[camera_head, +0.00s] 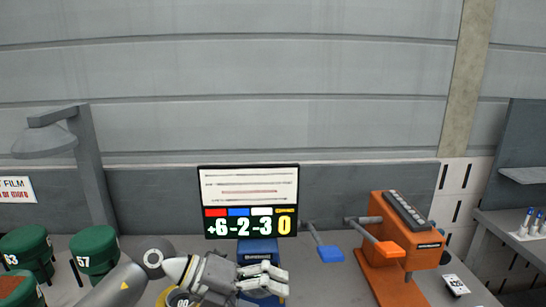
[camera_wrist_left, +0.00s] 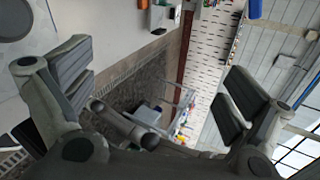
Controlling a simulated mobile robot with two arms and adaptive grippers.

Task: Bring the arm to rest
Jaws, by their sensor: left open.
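My left gripper (camera_head: 268,281) is low in the middle of the head view, its arm coming in from the lower left. It is in front of a blue box-like device (camera_head: 258,250) under the scoreboard and partly hides it; I cannot tell whether they touch. In the left wrist view my left gripper (camera_wrist_left: 160,92) has its two grey fingers wide apart, with nothing between them. My right gripper is in neither view.
The scoreboard (camera_head: 250,202) reads +6 -2 -3 0. An orange machine (camera_head: 420,256) with blue and orange paddles stands to the right. Green drums (camera_head: 95,252) and a grey lamp (camera_head: 45,140) are on the left. A grey shelf unit (camera_head: 525,175) is far right.

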